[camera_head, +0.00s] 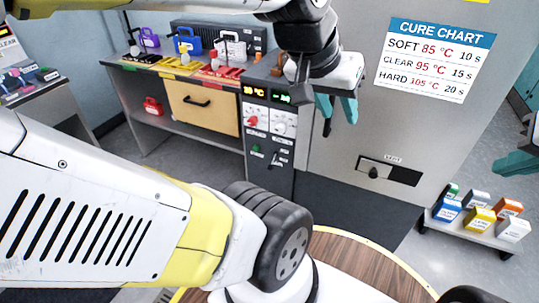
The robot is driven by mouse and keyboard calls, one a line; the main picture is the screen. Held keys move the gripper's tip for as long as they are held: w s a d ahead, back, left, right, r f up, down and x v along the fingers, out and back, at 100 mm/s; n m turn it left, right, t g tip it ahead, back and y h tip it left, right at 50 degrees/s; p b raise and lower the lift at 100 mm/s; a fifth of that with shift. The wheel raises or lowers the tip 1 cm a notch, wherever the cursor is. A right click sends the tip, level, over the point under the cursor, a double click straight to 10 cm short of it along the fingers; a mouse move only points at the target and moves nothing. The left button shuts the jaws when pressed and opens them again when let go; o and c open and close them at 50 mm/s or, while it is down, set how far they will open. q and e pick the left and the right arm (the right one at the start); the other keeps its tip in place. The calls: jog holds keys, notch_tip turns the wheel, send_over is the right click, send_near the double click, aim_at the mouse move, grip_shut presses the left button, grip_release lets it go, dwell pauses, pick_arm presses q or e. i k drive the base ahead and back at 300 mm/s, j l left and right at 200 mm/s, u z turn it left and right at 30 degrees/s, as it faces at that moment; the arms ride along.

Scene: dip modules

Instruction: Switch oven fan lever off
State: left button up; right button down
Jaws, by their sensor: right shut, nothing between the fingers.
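The oven's control column (268,135) stands at the centre, with two lit displays, a red knob, a pale knob and small controls below. A small dark lever (275,157) is low on its front; its label is too small to read, so I cannot tell if it is the fan lever or its setting. My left gripper (338,112), with teal fingers apart, is open and empty, in front of the grey cabinet and right of the column. My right gripper (513,163) is partly cut off at the right edge, its teal fingers shut and empty.
The grey cabinet (330,170) has a sliding vent knob (374,172) in a dark slot and a cure chart (433,58). A bench (180,70) with coloured racks is left. A low stand (470,235) holds several small boxes. My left arm covers the lower left.

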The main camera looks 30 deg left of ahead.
aim_at(271, 167)
jog(key=u, duration=1.25)
jog(key=j+z, duration=0.3)
jog(key=z, duration=0.15)
jog(key=k+j+z, duration=0.1)
jog(key=j+z, duration=0.2)
jog(key=z, duration=0.2)
